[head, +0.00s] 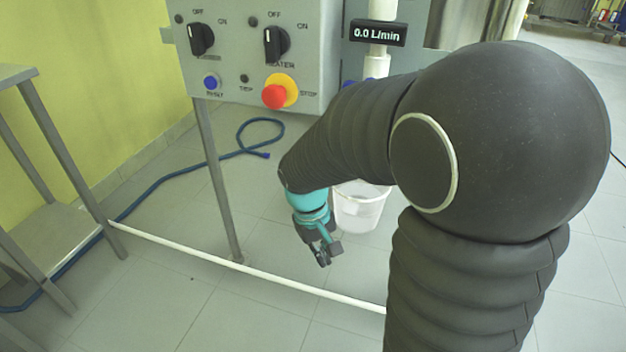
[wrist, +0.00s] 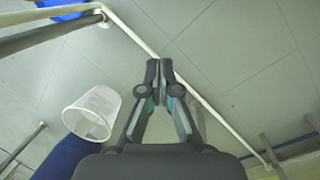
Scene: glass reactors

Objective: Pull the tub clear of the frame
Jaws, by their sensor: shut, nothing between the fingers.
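The tub (head: 360,208) is a white, see-through bucket standing on the floor behind the frame's low white bar (head: 250,272). In the head view my arm hides part of it. In the wrist view the whole tub (wrist: 92,112) shows left of my fingers, on the left side of the white bar (wrist: 215,112). My gripper (head: 322,256) points down, left of the tub and apart from it. Its fingertips (wrist: 160,72) are together with nothing between them. In the wrist view they overlap the bar; I cannot tell their height above it.
A grey control box (head: 255,60) with knobs and a red stop button hangs above, on a thin grey post (head: 215,170). A blue hose (head: 175,175) lies on the floor. A metal table (head: 45,225) stands left. The tiled floor in front of the bar is clear.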

